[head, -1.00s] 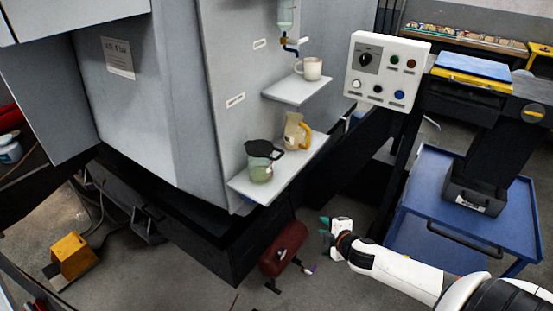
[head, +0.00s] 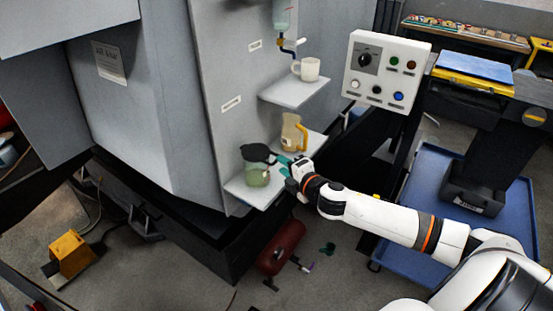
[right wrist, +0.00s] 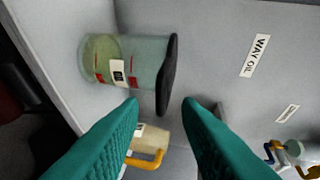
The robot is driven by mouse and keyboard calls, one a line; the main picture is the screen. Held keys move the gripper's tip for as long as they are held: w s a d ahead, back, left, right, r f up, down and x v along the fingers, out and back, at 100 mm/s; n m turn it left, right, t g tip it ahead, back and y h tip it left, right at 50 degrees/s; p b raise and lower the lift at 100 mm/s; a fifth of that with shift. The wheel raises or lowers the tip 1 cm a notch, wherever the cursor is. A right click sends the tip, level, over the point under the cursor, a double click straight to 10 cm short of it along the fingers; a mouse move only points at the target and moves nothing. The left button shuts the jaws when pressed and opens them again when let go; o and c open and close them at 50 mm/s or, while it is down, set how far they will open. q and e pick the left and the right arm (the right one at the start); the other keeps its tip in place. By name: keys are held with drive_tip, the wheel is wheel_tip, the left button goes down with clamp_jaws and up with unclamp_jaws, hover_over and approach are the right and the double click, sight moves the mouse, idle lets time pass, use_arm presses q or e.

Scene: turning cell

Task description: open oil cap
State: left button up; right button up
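A clear tank (head: 257,175) with greenish oil and a black cap (head: 256,153) stands on the lower shelf. The cap lies over the tank's mouth. In the right wrist view the tank (right wrist: 105,60) appears on its side, with the cap (right wrist: 168,75) as a dark disc at its right end. My right gripper (head: 287,164) is just right of the cap. In the right wrist view its two teal fingers (right wrist: 162,108) are spread apart with nothing held; the cap's edge lies just beyond the fingertips. Contact cannot be told. My left gripper is not in view.
A jug with a yellow handle (head: 291,133) stands behind the tank on the same lower shelf (head: 239,186). A white mug (head: 307,69) sits on the upper shelf (head: 290,93). A "WAY OIL" label (right wrist: 255,54) is on the wall. A button panel (head: 386,70) stands at right.

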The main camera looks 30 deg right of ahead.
sight(276, 161)
drive_tip(key=shift+x, duration=2.3)
drive_tip(key=shift+a, duration=0.1)
drive_tip(key=shift+s, duration=0.1)
clamp_jaws()
